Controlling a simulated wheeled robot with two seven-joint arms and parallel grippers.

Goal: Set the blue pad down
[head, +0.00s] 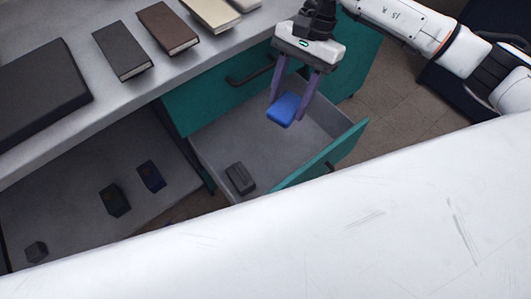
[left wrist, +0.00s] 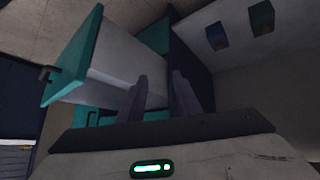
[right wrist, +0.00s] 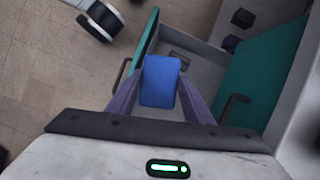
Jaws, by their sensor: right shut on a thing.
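The blue pad (head: 284,109) is held between the fingers of my right gripper (head: 290,98), over the open drawer (head: 305,125) and above its floor. In the right wrist view the pad (right wrist: 160,82) sits between both fingertips (right wrist: 160,100), with the drawer behind it. My left gripper does not show in the head view. In the left wrist view its fingers (left wrist: 160,95) are apart with a gap and nothing between them, and the open drawer is beyond.
A dark block (head: 240,179) lies in the drawer. The drawer's teal front (head: 325,155) bounds it. Books (head: 122,50) and a large dark slab (head: 42,93) lie on the grey worktop (head: 130,85). Small dark boxes (head: 115,200) sit on the lower surface at left.

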